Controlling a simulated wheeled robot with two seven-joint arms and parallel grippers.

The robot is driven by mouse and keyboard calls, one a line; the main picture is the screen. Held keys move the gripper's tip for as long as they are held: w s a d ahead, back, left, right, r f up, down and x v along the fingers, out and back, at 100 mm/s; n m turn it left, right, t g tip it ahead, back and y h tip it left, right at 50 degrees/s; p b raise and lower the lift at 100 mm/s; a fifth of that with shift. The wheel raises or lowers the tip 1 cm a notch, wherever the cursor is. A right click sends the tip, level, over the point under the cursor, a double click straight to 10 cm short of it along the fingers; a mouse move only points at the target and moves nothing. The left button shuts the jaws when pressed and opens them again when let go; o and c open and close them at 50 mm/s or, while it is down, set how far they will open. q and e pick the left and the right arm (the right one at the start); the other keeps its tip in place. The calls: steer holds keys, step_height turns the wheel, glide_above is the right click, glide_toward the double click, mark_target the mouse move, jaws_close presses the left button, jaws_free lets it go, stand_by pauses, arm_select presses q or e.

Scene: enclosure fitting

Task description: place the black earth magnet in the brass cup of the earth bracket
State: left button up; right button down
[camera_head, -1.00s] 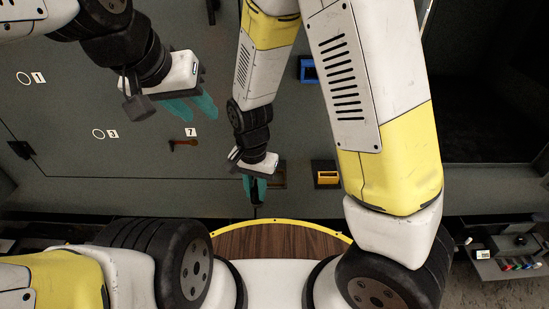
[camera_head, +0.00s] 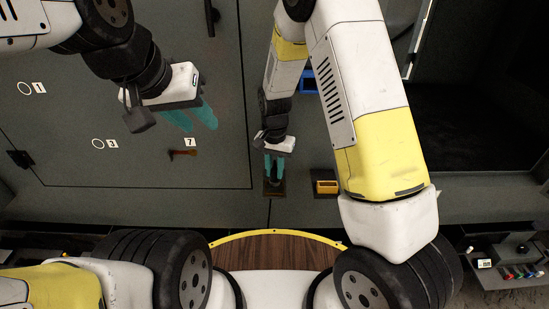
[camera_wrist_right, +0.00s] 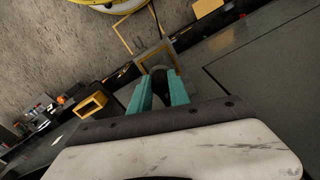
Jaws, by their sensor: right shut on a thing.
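My right gripper (camera_head: 275,172) points down over the dark, brownish earth bracket (camera_head: 273,194) near the front edge of the panel. Its teal fingers are shut on the black earth magnet, which shows as a dark curved piece between the fingertips in the right wrist view (camera_wrist_right: 161,71). In that view the square frame of the bracket (camera_wrist_right: 146,47) lies just beyond the fingertips. The brass cup cannot be made out, and I cannot tell whether the magnet touches it. My left gripper (camera_head: 192,118) is open and empty over the panel at the left.
A yellow open box on a dark base (camera_head: 326,187) stands right of the bracket. A blue box (camera_head: 308,75) stands farther back. A brown, hammer-like piece (camera_head: 182,153) lies by the label 7. Bare grey panel lies between it and the bracket.

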steer(key=shift+f, duration=1.1)
steer(key=shift+f, duration=0.2)
steer(key=c, duration=1.2)
jaws_free()
steer(key=shift+c, duration=0.2)
